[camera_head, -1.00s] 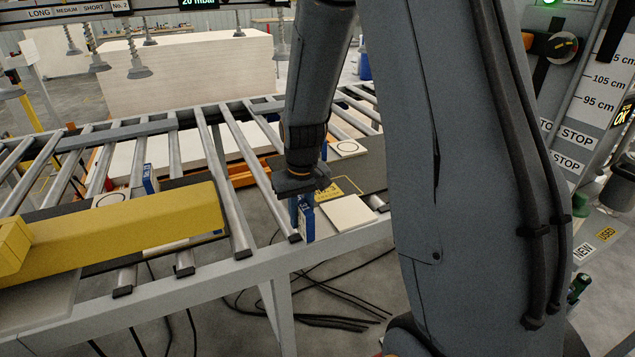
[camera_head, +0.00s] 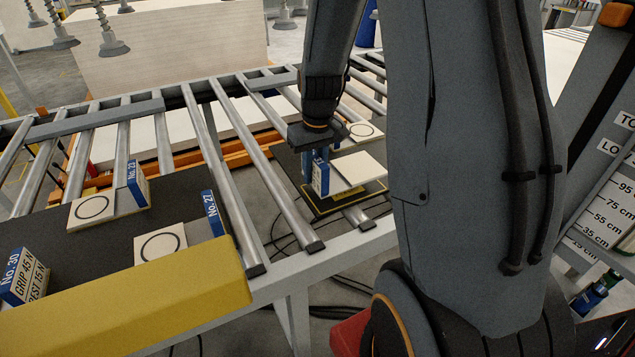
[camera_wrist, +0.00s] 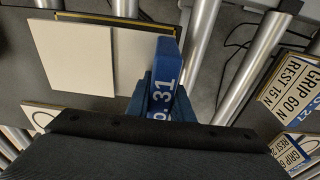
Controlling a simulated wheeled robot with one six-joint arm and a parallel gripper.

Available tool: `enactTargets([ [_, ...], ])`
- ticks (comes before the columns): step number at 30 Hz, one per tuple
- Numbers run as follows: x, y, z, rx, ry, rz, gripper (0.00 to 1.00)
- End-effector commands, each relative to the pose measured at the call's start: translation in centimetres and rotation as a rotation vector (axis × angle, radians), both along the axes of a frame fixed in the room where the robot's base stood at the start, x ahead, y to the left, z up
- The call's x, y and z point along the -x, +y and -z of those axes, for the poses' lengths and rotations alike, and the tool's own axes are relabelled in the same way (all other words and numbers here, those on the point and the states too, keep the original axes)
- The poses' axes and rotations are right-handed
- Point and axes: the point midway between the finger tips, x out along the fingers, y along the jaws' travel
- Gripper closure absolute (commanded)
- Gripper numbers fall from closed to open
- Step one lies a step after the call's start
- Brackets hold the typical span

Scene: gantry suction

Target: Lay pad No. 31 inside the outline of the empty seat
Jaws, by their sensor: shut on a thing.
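My gripper (camera_head: 316,145) is shut on pad No. 31 by its upright blue tab (camera_head: 321,174). In the wrist view the tab (camera_wrist: 165,70), marked 31, is between the fingers. The pad's pale plate (camera_head: 358,168) reaches right from the tab. The plate also shows at the left in the wrist view (camera_wrist: 75,60). Below it is a dark seat with a yellow outline (camera_head: 345,203), mostly covered by the plate. Its front edge and some yellow lettering show. I cannot tell whether the plate touches the seat.
A ringed pale plate (camera_head: 362,130) lies just behind. A yellow beam (camera_head: 150,315) crosses the front left. Metal rollers (camera_head: 240,180) lie between. Suction cups (camera_head: 113,46) hang behind.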

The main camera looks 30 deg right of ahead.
Motion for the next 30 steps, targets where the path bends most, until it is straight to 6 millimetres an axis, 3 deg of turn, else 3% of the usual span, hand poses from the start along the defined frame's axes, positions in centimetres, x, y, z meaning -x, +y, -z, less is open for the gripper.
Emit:
enactTargets([
  [12,0.0,0.1,4.2,0.0,-0.001,-0.001,1.0],
  [25,-0.1,0.1,4.9,0.0,-0.002,-0.001,1.0],
  [26,0.0,0.1,4.9,0.0,-0.001,-0.001,0.78],
  [29,0.0,0.1,4.9,0.0,-0.001,-0.001,0.61],
  [30,0.0,0.1,4.9,0.0,-0.001,-0.001,0.61],
])
